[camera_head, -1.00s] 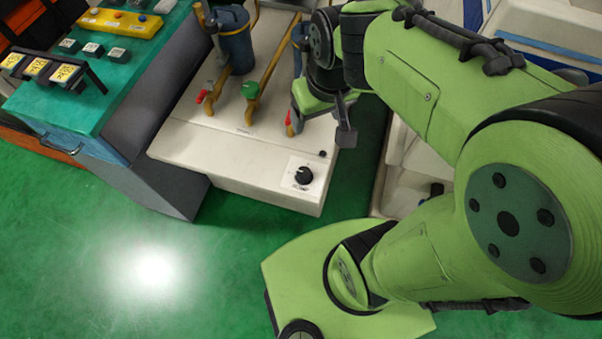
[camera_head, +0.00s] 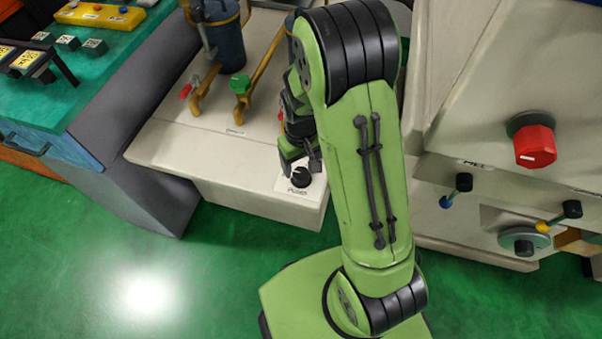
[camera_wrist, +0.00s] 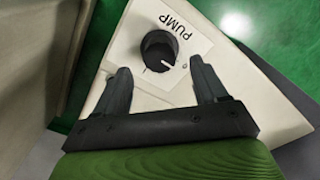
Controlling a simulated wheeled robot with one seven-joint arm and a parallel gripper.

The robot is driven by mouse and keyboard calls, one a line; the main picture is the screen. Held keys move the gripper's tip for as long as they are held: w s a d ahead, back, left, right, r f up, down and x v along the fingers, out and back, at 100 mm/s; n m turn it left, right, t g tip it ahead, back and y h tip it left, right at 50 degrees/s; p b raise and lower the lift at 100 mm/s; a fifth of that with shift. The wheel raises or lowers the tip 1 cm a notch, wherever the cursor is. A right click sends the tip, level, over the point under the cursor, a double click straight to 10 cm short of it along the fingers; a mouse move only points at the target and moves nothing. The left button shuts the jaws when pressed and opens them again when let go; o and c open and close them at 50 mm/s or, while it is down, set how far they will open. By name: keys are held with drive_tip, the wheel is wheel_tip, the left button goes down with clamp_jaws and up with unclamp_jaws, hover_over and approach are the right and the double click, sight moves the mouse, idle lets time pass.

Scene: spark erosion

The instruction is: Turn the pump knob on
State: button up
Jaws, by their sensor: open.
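The pump knob (camera_head: 300,176) is a round black dial on a white plate at the front right corner of the cream pump unit (camera_head: 200,150). In the wrist view the knob (camera_wrist: 159,50) shows a white pointer line aimed toward a small mark, beside the word PUMP. My gripper (camera_wrist: 160,78) is open and empty in the wrist view. Its two dark fingers point at the knob, which lies just beyond and between the fingertips, apparently untouched. In the head view my gripper (camera_head: 298,167) is just above the knob, partly covering its plate.
A machine with a red knob (camera_head: 535,146) and small levers is at right. A teal control cabinet (camera_head: 60,100) is at left. Green floor (camera_head: 140,270) is open in front.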

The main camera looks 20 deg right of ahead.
sight(301, 172)
wheel_tip(301, 172, down, 4)
drive_tip(key=shift+r+b, duration=0.1)
drive_tip(key=shift+b, duration=0.3)
drive_tip(key=c, duration=1.1)
drive_tip(key=shift+o, duration=0.2)
